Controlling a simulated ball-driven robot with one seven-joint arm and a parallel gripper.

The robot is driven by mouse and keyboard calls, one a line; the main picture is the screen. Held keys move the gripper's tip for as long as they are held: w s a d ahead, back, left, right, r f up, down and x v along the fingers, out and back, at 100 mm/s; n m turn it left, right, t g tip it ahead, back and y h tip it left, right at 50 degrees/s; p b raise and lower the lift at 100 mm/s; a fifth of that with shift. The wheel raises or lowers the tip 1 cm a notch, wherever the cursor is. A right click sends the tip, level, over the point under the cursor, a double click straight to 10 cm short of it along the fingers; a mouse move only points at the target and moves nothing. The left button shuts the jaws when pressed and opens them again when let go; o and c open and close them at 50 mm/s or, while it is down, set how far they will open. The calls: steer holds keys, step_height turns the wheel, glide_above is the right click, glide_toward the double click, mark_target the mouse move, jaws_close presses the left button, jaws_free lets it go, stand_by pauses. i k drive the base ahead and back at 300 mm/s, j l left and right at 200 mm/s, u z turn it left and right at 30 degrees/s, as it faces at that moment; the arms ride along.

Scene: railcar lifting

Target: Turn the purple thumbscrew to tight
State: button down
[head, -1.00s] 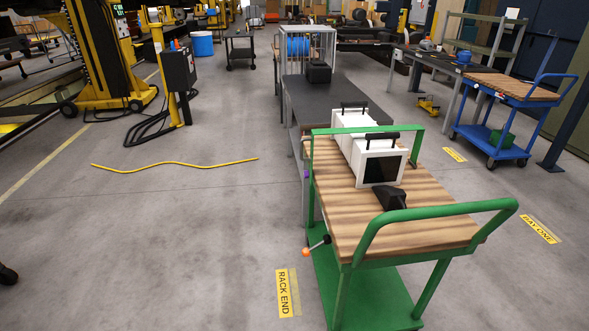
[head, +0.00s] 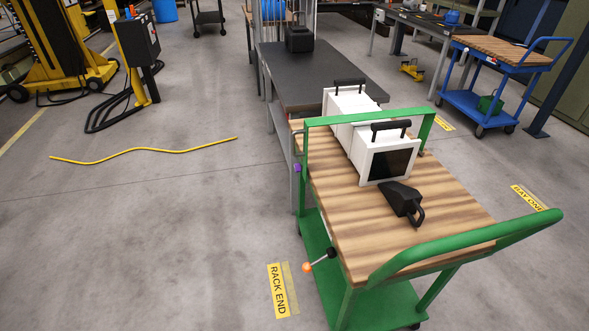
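A small purple knob (head: 297,168), which looks like the thumbscrew, shows at the left side of the green cart, near the far corner of its wooden top. It sits beside the grey leg of the dark bench. It is too small in the picture to tell how far it is turned. The green cart (head: 470,238) stands at the right of centre, against the near end of the dark bench (head: 330,88). My gripper is not in view.
On the cart top are two white boxes with black handles (head: 388,158) and a black tool (head: 402,200). An orange-tipped lever (head: 307,267) sticks out from the cart's left side. A yellow cable (head: 150,150) lies on the floor.

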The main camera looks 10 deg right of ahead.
mark_target(297, 168)
steer(key=i+j+u, duration=0.15)
steer(key=i+j, duration=0.15)
steer(key=i, duration=0.4)
steer(key=i+j+u, duration=0.15)
steer(key=i, duration=0.6)
steer(key=i+j+u, duration=0.15)
steer(key=i, duration=0.6)
